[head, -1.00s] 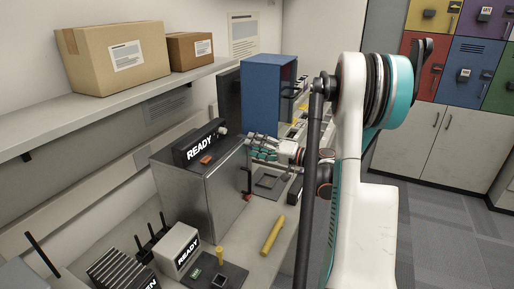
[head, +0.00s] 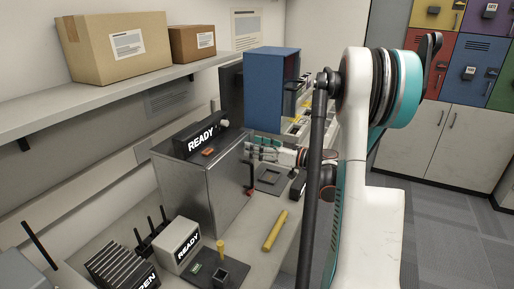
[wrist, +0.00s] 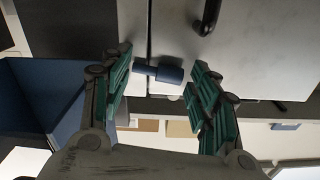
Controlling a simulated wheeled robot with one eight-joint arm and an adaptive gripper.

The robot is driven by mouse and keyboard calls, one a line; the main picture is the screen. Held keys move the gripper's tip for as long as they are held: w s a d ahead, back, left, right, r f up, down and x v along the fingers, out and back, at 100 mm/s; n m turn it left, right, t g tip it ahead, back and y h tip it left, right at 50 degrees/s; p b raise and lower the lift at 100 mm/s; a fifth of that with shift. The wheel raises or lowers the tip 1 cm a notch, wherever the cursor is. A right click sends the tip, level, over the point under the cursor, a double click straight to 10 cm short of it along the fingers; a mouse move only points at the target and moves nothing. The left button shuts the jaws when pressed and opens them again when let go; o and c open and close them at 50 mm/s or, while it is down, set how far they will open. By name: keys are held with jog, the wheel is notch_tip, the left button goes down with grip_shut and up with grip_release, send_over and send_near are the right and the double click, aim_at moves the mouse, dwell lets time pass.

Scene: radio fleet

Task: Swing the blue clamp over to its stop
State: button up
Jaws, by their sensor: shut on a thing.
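The blue clamp (wrist: 170,73) shows in the wrist view as a dark blue knob on a short stem, in front of a pale metal face. In the head view my gripper (head: 252,149) is at the right side of the grey metal box (head: 190,195), below the blue cabinet. The clamp and its stop cannot be made out there.
A black device reading READY (head: 199,139) sits on the metal box. The blue cabinet (head: 266,92) stands close behind my gripper. A yellow bar (head: 275,230) and a small white READY unit (head: 177,244) are on the bench. A shelf with cartons (head: 115,48) runs along the left.

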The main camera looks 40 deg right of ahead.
jog(key=shift+f+n, duration=0.25)
jog(key=shift+n, duration=0.65)
jog(key=o, duration=1.1)
jog(key=v, duration=1.2)
jog(key=shift+f, duration=0.1)
